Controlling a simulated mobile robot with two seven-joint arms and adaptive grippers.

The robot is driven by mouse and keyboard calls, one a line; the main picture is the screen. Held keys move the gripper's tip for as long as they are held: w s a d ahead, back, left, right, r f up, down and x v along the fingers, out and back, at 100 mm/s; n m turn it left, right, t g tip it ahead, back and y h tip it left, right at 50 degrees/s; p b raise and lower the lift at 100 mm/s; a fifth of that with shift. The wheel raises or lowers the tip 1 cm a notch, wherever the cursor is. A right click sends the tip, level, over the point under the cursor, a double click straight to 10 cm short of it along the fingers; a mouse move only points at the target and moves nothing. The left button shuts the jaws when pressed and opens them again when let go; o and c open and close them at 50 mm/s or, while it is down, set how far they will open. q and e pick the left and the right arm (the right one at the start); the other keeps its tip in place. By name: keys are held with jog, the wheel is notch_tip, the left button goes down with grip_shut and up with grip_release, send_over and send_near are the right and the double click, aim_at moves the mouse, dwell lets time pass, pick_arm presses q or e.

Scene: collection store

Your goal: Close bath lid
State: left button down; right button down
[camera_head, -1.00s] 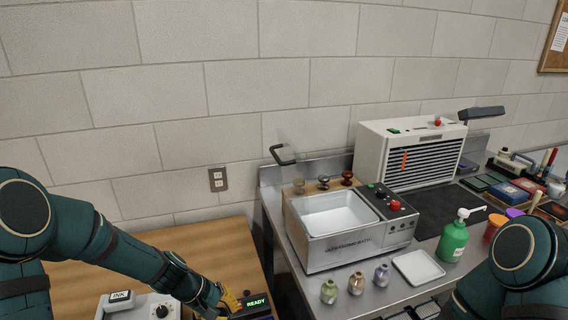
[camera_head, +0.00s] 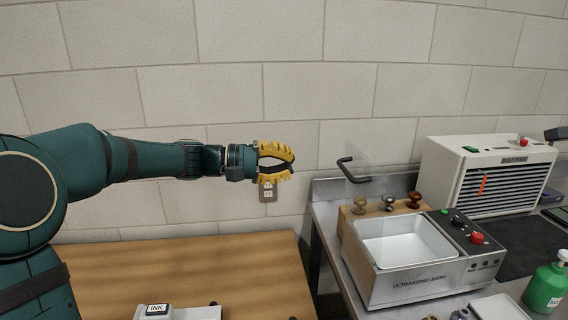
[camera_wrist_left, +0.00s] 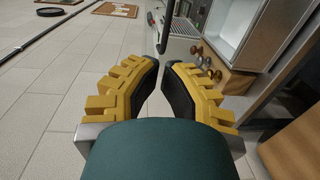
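The ultrasonic bath (camera_head: 410,285) is a metal box with an open white basin, on the steel bench at the right in the head view. Its lid stands raised at the back; the clear panel is hard to make out, but its dark handle (camera_head: 352,174) shows against the wall. The handle also shows in the wrist view (camera_wrist_left: 165,28), beyond the fingertips. My left gripper (camera_head: 293,166) is left of the handle, apart from it. Its yellow fingers are parted and empty, with a narrow gap between the tips (camera_wrist_left: 163,68). My right gripper is not in view.
Several knobbed stamps (camera_head: 388,203) stand on a wooden block behind the basin. A white slatted machine (camera_head: 450,160) is to the right, and a green pump bottle (camera_head: 545,288) at the front right. The wooden table (camera_head: 200,270) is mostly clear.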

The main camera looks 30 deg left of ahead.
pick_arm(q)
send_near(358, 164)
jog(key=x, duration=0.4)
jog(key=shift+d+f, duration=0.1)
jog(key=shift+d, duration=0.1)
jog(key=shift+w, duration=0.1)
